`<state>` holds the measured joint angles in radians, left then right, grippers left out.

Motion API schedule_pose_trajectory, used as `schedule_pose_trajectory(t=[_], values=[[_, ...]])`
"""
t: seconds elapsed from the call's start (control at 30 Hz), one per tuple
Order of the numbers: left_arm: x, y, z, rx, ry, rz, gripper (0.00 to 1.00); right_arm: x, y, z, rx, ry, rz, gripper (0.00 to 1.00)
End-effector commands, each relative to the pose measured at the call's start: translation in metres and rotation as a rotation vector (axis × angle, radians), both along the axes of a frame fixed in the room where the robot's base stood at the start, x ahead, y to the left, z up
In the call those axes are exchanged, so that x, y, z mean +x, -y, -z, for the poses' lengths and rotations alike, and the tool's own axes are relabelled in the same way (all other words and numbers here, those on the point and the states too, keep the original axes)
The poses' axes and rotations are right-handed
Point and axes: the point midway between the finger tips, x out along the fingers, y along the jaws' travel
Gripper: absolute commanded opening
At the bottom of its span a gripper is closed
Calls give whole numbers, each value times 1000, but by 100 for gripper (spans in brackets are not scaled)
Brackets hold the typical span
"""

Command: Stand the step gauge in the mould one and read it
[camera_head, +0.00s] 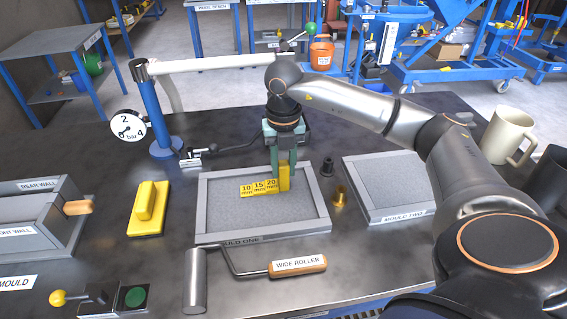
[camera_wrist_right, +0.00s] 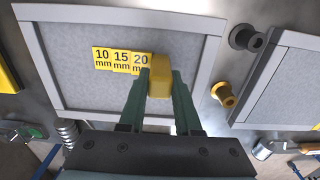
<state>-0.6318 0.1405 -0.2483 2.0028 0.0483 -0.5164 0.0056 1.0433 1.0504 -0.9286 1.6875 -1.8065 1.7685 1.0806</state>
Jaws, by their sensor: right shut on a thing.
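The yellow step gauge (camera_head: 259,188) has steps marked 10, 15 and 20 mm and a taller yellow post at its right end. My right gripper (camera_head: 283,176) is shut on that post, from above. In the right wrist view the gripper (camera_wrist_right: 160,88) has a finger on each side of the post, and the step gauge (camera_wrist_right: 121,60) extends left of it. The gauge is upright within the frame of mould one (camera_head: 290,231), over its grey fill. Whether its base touches the fill I cannot tell. My left gripper is not in view.
Mould two (camera_head: 378,214) lies to the right. A dark spool-like piece (camera_head: 327,166) and a brass one (camera_head: 340,196) stand between the moulds. A wide roller (camera_head: 298,266) lies in front, a yellow float (camera_head: 148,208) at left. A dial post (camera_head: 157,110) stands behind. Mugs stand far right.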

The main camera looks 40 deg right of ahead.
Motion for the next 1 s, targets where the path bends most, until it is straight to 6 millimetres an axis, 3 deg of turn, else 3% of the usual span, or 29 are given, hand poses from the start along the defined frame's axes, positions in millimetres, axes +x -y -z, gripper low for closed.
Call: schedule_pose_trajectory(t=[0.4,0.43,0.7,1.0], values=[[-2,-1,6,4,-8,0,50,0,0,4,0,1,0,0],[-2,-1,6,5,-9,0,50,0,0,4,0,1,0,34],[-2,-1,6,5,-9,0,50,0,0,4,1,1,0,65],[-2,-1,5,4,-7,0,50,0,0,4,1,-1,0,67]])
